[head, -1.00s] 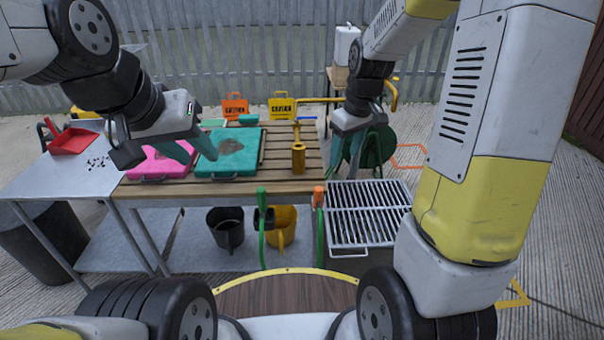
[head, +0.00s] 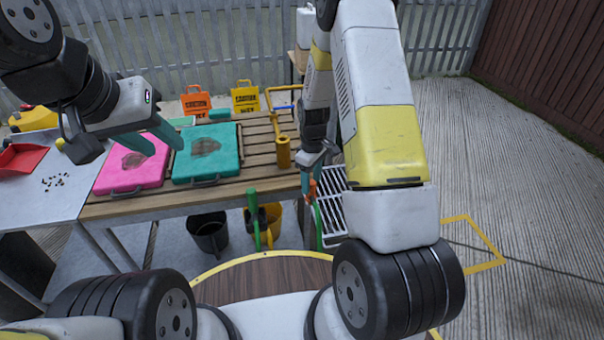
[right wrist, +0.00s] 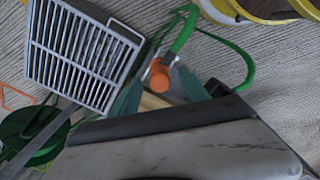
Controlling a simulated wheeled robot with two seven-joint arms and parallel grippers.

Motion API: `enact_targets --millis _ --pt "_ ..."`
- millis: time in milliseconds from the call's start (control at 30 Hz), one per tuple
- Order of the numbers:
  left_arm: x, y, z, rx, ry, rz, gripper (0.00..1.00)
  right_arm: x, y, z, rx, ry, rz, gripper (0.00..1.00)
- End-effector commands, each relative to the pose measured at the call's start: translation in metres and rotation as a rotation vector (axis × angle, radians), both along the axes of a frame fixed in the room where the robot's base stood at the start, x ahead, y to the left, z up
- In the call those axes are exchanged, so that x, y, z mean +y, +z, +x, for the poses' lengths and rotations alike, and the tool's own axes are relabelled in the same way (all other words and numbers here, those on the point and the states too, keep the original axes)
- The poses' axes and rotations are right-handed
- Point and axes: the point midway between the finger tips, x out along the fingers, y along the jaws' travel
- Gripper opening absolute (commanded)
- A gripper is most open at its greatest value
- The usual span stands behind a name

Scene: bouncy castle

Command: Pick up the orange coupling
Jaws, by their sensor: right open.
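The orange coupling (head: 312,188) sits on the end of a green hose (head: 318,222) at the right end of the slatted bench. In the right wrist view the orange coupling (right wrist: 159,76) shows between the two teal fingers of my right gripper (right wrist: 160,92), which is open. In the head view my right gripper (head: 311,176) is right by the coupling and partly covers it; I cannot tell whether it touches. My left gripper (head: 160,141) is open and empty above the pink and teal cases.
A pink case (head: 128,176) and a teal case (head: 212,170) lie on the wooden bench (head: 258,155). A brass-coloured cylinder (head: 283,152) stands near its right end. A white grate (head: 334,205) is beside the bench. Black (head: 207,236) and yellow buckets stand below.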

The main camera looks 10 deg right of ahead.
Motion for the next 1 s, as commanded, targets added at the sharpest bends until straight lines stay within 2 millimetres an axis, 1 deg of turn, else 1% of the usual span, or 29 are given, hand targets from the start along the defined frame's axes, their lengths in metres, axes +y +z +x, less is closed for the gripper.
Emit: enact_targets --millis 33,133,367,400,467,600,667,1000 --pt "0.0 0.0 0.0 0.0 0.0 0.0 0.36 -0.0006 -0.0075 -0.0006 0.004 0.0 -0.001 0.53" --pt "0.0 0.0 0.0 0.0 0.0 0.0 0.36 -0.0008 -0.0146 -0.0001 0.001 0.0 -0.001 0.53" --pt "0.0 0.0001 0.0001 0.0 0.0 0.0 0.36 -0.0008 -0.0159 0.0002 -0.001 -0.001 -0.001 0.53" --pt "0.0 0.0001 0.0001 0.0 0.0 0.0 0.36 -0.0008 -0.0158 0.0002 -0.001 -0.001 -0.001 0.49" --pt "0.0 0.0001 0.0001 0.0 0.0 0.0 0.36 -0.0008 -0.0158 0.0002 -0.001 -0.001 -0.001 0.37" --pt "0.0 0.0001 0.0001 0.0 0.0 0.0 0.36 -0.0008 -0.0157 0.0002 -0.001 -0.001 -0.001 0.1" --pt "0.0 0.0001 0.0001 0.0 0.0 0.0 0.36 -0.0008 -0.0156 0.0002 -0.001 -0.001 -0.001 0.0" --pt "0.0 0.0001 0.0001 0.0 0.0 0.0 0.36 -0.0007 -0.0129 0.0007 -0.002 -0.001 -0.001 0.0"
